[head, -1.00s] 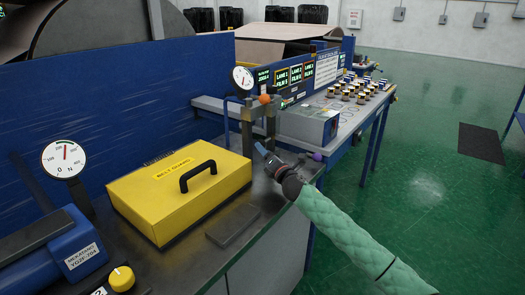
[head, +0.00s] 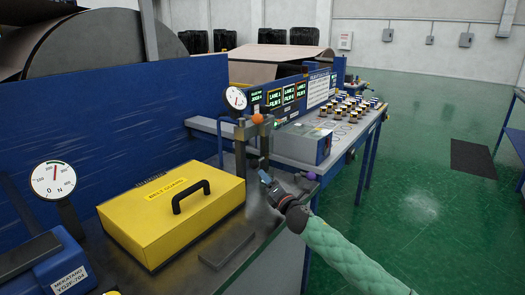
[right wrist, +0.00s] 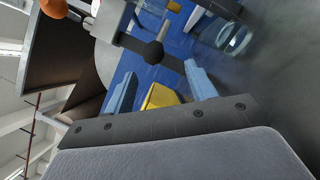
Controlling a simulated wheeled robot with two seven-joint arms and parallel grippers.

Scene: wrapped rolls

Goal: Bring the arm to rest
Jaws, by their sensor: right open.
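My right arm, in a green quilted sleeve, comes in from the lower right in the head view. My right gripper (head: 265,180) is open, with nothing seen between its fingers. It is over the dark bench, just in front of the grey clamp-like stand (head: 254,150) with an orange ball on top; I cannot tell whether they touch. In the right wrist view the two pale blue fingers of the gripper (right wrist: 160,70) stand wide apart. A dark round knob (right wrist: 153,52) on a bar and part of the yellow box (right wrist: 160,97) show beyond them. My left gripper is not in view.
The yellow box (head: 150,232) with a black handle stands left of the gripper. A dark flat block (head: 226,250) lies before it. A grey box (head: 303,147) and several small rolls (head: 350,106) are farther back. Green floor (head: 410,200) is open at right.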

